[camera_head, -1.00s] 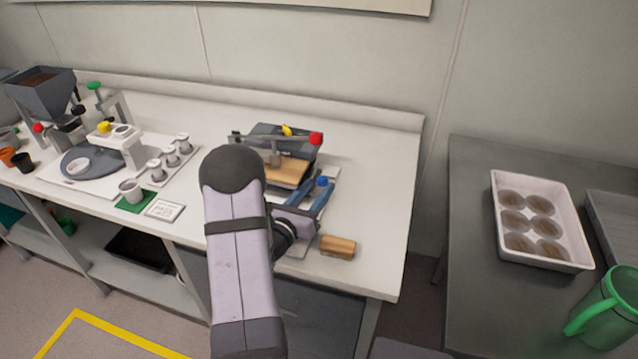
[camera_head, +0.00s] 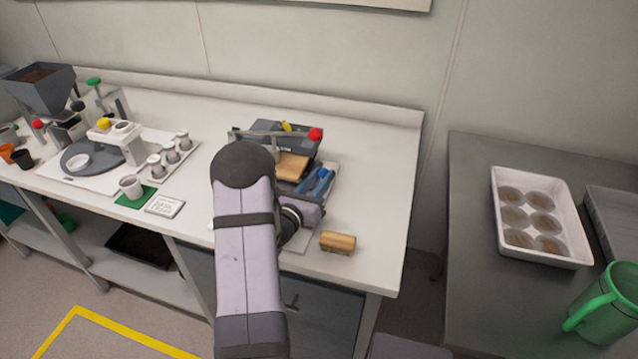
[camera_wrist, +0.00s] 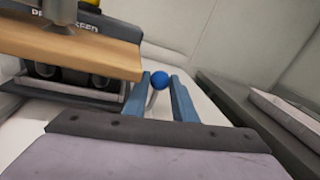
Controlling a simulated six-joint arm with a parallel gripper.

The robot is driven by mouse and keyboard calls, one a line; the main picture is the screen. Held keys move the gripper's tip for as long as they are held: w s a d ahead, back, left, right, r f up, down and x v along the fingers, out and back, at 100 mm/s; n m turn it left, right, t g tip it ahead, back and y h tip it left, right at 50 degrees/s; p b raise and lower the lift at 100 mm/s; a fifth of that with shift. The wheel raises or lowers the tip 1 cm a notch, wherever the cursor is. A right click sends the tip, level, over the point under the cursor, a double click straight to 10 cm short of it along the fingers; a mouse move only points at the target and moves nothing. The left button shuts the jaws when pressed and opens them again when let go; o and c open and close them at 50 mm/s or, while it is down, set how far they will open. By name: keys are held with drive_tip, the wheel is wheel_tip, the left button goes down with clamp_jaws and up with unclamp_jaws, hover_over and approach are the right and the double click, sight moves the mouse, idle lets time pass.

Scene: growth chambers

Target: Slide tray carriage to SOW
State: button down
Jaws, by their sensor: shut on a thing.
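The tray carriage is not clearly distinguishable in the head view, as my arm covers part of the bench device. A blue ball knob (camera_wrist: 160,79) on a pale curved stem sits between the blue fingers of my gripper (camera_wrist: 160,92) in the wrist view. My gripper is shut on this knob. In the head view my gripper (camera_head: 315,182) is at the device's right side, and the knob is hard to pick out from the fingers. A wooden board (camera_head: 292,166) lies under the device's dark press (camera_head: 268,131), left of the fingers; it also shows in the wrist view (camera_wrist: 80,45).
A red knob (camera_head: 316,134) ends the lever above the press. A wooden block (camera_head: 338,242) lies near the bench's front edge. A potting station (camera_head: 92,162) and small cups stand left. A gap separates the bench from the dark table (camera_head: 475,230) at right.

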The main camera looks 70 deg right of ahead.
drive_tip(key=d, duration=0.2)
drive_tip(key=shift+d+f+b, duration=0.1)
drive_tip(key=shift+d+b, duration=0.2)
drive_tip(key=shift+b, duration=0.05)
drive_tip(key=shift+r, duration=0.25)
drive_tip(key=c, duration=1.8)
unclamp_jaws()
drive_tip(key=o, duration=0.3)
drive_tip(key=shift+d+f, duration=0.15)
drive_tip(key=shift+d, duration=0.05)
drive_tip(key=shift+o, duration=0.2)
drive_tip(key=shift+a, duration=0.15)
drive_tip(key=a+b, duration=0.1)
drive_tip(key=a, duration=0.2)
drive_tip(key=w+a+b, duration=0.1)
drive_tip(key=a, duration=0.2)
drive_tip(key=shift+w+a, duration=0.15)
drive_tip(key=shift+w, duration=0.05)
drive_tip(key=shift+a, duration=0.4)
